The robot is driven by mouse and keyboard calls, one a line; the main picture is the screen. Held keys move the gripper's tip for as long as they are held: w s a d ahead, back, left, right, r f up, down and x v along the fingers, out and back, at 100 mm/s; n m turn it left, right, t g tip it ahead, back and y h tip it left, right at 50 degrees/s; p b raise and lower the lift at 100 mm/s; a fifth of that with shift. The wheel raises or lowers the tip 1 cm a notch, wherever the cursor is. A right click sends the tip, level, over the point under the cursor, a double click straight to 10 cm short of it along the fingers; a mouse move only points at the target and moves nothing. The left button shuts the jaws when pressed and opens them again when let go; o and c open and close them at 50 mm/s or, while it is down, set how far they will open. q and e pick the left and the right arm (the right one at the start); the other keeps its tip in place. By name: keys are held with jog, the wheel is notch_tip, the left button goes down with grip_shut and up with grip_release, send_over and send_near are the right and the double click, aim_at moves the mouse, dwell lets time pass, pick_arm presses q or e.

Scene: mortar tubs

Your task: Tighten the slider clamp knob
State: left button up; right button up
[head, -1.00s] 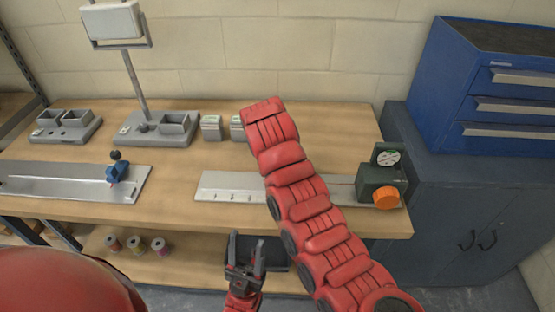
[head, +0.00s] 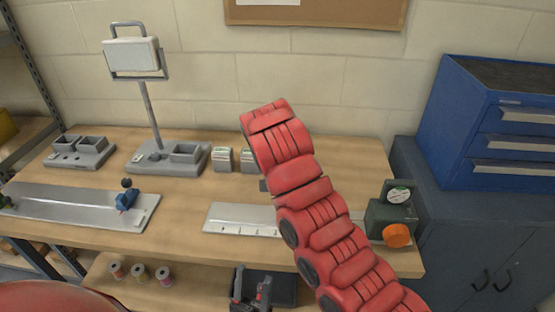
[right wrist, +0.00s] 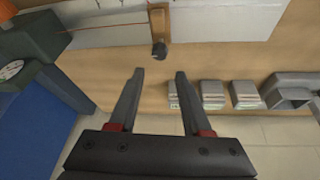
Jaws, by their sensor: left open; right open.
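In the right wrist view a tan slider clamp (right wrist: 159,22) sits across a pale metal rail, with a small black knob (right wrist: 158,50) at its end. My right gripper (right wrist: 159,76) is open and empty, its fingertips pointing toward the knob and spread to either side of its line, apart from it. A second slider, blue with a black knob (head: 127,183), sits on the left rail (head: 75,205). My left gripper (head: 250,291) is open and empty at the bottom of the head view, below the bench front.
The right rail (head: 228,218) ends at a green box with a dial and orange knob (head: 397,235). Small boxes (head: 224,159), a lamp stand (head: 152,110) and grey holders stand at the bench back. Blue drawers (head: 500,125) stand right. Spools (head: 139,271) and a black bin (head: 285,287) are below.

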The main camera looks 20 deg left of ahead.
jog(key=v, duration=0.7)
jog(key=shift+s+r, duration=0.2)
jog(key=shift+r, duration=0.1)
